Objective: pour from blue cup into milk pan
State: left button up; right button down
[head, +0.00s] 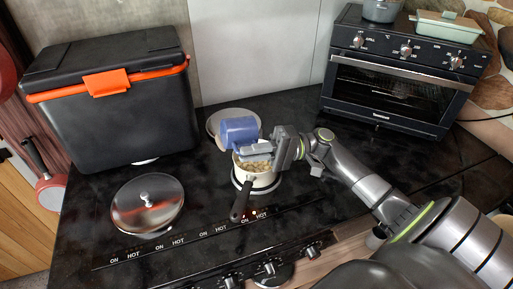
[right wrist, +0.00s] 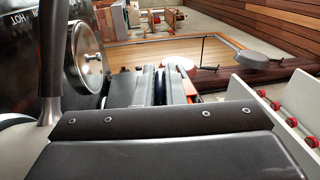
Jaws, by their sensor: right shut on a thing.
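The blue cup (head: 238,131) lies tipped on its side above the milk pan in the head view. My right gripper (head: 255,150) is shut on it from the right. The milk pan (head: 262,181) is cream with a black handle (head: 240,203) that points toward the front of the stove. Small beige pieces (head: 256,165) show inside the pan, under the gripper. The cup's mouth and any contents left in it are hidden. In the right wrist view the pan's handle (right wrist: 50,60) shows at the left; the cup cannot be made out there. My left gripper is not in view.
A steel lid (head: 147,203) lies on the cooktop left of the pan. A pale round plate or burner (head: 214,119) is behind the cup. A black cooler with an orange latch (head: 107,83) stands back left, a toaster oven (head: 396,84) back right. The cooktop's front left is clear.

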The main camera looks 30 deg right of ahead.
jog(key=shift+a+f+h, duration=0.35)
jog(key=shift+f+h, duration=0.5)
jog(key=shift+h, duration=0.05)
jog(key=shift+w+a+g+h+p, duration=0.1)
jog(key=shift+g+h+p, duration=0.2)
jog(key=shift+p, duration=0.1)
jog(key=shift+a+f+h+p, duration=0.15)
jog(key=shift+h+p, duration=0.3)
jog(key=shift+h, duration=0.15)
jog(key=shift+w+a+f+m+g+h+p, duration=0.1)
jog(key=shift+w+a+f+g+h+p, duration=0.3)
jog(key=shift+a+f+g+h+p, duration=1.15)
jog(key=shift+w+a+f+m+t+h+p, duration=0.1)
jog(key=shift+w+a+f+h+p, duration=0.45)
jog(key=shift+a+h+p, duration=1.55)
jog(key=shift+w+a+f+m+g+h+p, duration=0.2)
jog(key=shift+a+f+g+h+p, duration=1)
jog(key=shift+h, duration=2.75)
jog(key=shift+d+t+p, duration=0.45)
jog(key=shift+d+p, duration=0.1)
jog(key=shift+p, duration=0.35)
